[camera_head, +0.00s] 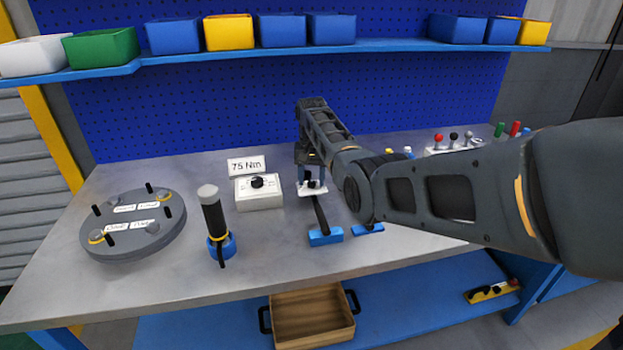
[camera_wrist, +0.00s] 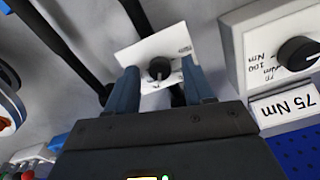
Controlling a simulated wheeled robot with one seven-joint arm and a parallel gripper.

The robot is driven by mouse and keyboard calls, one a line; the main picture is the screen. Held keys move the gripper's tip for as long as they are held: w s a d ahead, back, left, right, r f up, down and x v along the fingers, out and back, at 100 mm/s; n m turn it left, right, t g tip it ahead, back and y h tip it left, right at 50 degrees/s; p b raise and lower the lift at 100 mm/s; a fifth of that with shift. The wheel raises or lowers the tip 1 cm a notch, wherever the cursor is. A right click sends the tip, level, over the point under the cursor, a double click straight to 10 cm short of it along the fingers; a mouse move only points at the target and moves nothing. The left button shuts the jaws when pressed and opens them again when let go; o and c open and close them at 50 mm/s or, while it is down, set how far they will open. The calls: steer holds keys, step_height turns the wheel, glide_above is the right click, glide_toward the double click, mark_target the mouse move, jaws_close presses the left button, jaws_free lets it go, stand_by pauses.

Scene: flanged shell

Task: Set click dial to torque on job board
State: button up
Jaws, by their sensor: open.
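The job sign (camera_head: 246,165) reads "75 Nm"; it shows upside down in the wrist view (camera_wrist: 285,105). A white plate (camera_head: 304,191) with a small black knob (camera_wrist: 160,68) lies at the head of a black-handled tool (camera_head: 320,214). My gripper (camera_head: 311,178) is over this plate, open. In the wrist view its two fingertips (camera_wrist: 160,76) stand on either side of the knob; whether they touch it I cannot tell. A white box (camera_head: 259,197) with a larger black dial (camera_head: 258,182) stands to the left. Its wrist-view scale (camera_wrist: 262,65) is only partly legible.
A round grey flange (camera_head: 133,240) with studs and labels is at the left, beside an upright black-handled tool (camera_head: 213,220) in a blue base. A rack with coloured knobs (camera_head: 453,148) is at the back right.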

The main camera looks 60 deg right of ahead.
mark_target(312, 183)
step_height(312, 183, up, 7)
steer(key=shift+r+b, duration=0.2)
steer(key=shift+b, duration=0.25)
stand_by(0.5)
